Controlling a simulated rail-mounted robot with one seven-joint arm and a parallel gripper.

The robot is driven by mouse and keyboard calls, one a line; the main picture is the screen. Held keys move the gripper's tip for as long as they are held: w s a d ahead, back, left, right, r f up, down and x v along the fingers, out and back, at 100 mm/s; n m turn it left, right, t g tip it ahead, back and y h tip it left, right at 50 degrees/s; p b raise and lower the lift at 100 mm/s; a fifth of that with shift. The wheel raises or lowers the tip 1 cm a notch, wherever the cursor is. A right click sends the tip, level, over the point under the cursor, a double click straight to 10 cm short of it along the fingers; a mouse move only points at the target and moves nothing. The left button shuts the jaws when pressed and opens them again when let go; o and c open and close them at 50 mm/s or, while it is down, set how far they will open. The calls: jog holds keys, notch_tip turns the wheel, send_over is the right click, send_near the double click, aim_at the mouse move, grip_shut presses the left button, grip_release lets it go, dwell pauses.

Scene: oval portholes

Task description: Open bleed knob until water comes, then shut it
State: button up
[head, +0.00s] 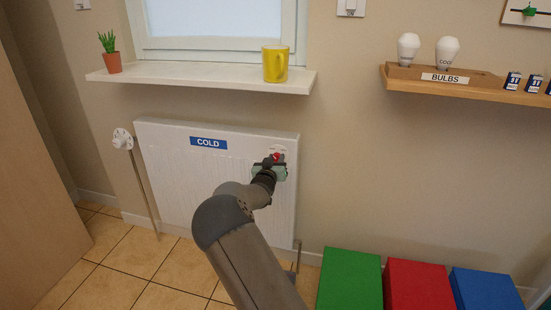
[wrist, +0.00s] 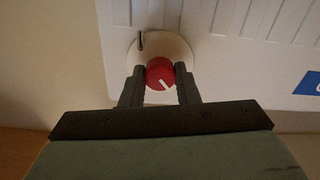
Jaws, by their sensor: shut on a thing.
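The red bleed knob (wrist: 160,73) has a white pointer line and sits on a round pale plate (wrist: 178,45) with a dark mark at its upper left. In the wrist view the pointer line aims to the lower right, away from that mark. My gripper (wrist: 160,86) is shut on the knob, one dark finger at each side. In the head view the red knob (head: 277,156) shows at the upper right of the white radiator (head: 170,160), with my gripper (head: 273,160) at it. The radiator carries a blue COLD label (head: 208,142). I see no water.
A white sill (head: 200,76) above the radiator holds a yellow mug (head: 276,64) and a potted plant (head: 111,55). A white valve (head: 122,139) is at the radiator's left. Green (head: 349,280), red (head: 416,286) and blue (head: 484,290) boxes stand at the lower right.

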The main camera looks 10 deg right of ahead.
jog(key=shift+f+n, duration=0.15)
jog(key=shift+n, duration=0.45)
jog(key=o, duration=1)
jog(key=p+v, duration=0.2)
jog(key=v, duration=1.5)
jog(key=shift+s, duration=0.25)
jog(key=shift+p, duration=0.3)
